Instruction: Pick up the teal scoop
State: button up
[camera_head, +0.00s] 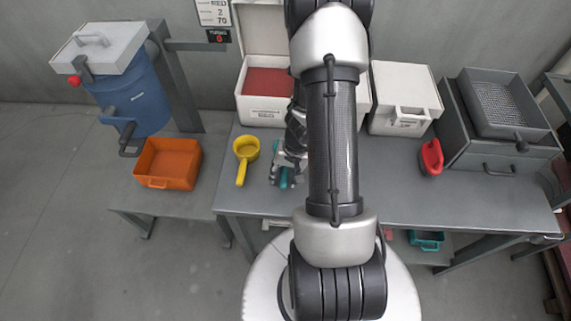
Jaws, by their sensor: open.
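The teal scoop (284,179) lies on the grey table left of the middle, mostly hidden behind my gripper and arm. Only small teal patches of it show. My gripper (287,172) is open, pointing down over the scoop. I cannot tell whether its fingers touch the scoop or how they sit around its handle.
A yellow scoop (244,158) lies just left of my gripper. An orange bin (168,163) stands farther left. White boxes (262,109) (404,97) stand at the back. A red scoop (431,157) lies to the right. The table's front right is clear.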

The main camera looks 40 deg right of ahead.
jog(key=shift+r, duration=0.1)
grip_shut()
dwell(0.4)
